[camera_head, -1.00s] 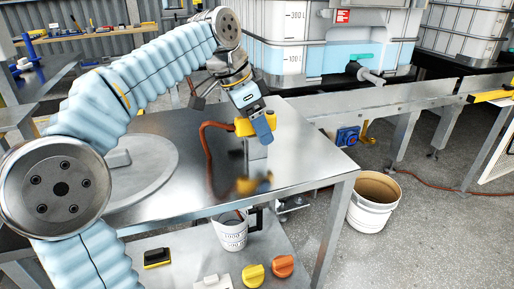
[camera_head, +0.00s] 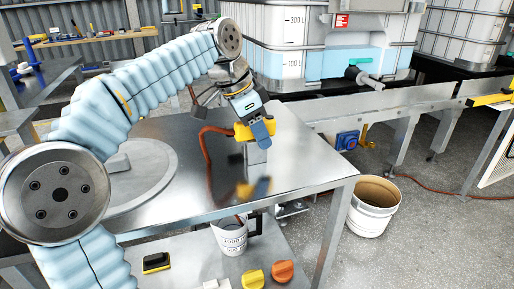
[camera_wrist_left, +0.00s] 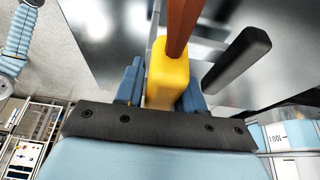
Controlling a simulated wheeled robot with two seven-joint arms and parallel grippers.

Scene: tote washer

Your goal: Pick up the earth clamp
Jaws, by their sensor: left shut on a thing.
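The earth clamp is a yellow body (camera_head: 241,132) with an orange-brown cable (camera_head: 204,145), at a short metal upright on the steel table (camera_head: 310,172). My left gripper (camera_head: 253,130) is shut on it, with a blue finger in front hiding part of it. In the left wrist view the yellow clamp (camera_wrist_left: 168,78) sits between the blue fingers, its cable (camera_wrist_left: 181,28) running away from the gripper. Whether the clamp still touches the upright I cannot tell. My right gripper is not in view.
A round plate (camera_head: 139,181) lies on the table at left. A white mug (camera_head: 231,239), a yellow knob (camera_head: 253,279) and an orange knob (camera_head: 283,271) are on the lower shelf. A white bucket (camera_head: 370,214) stands on the floor at right. A rail (camera_head: 400,105) runs behind.

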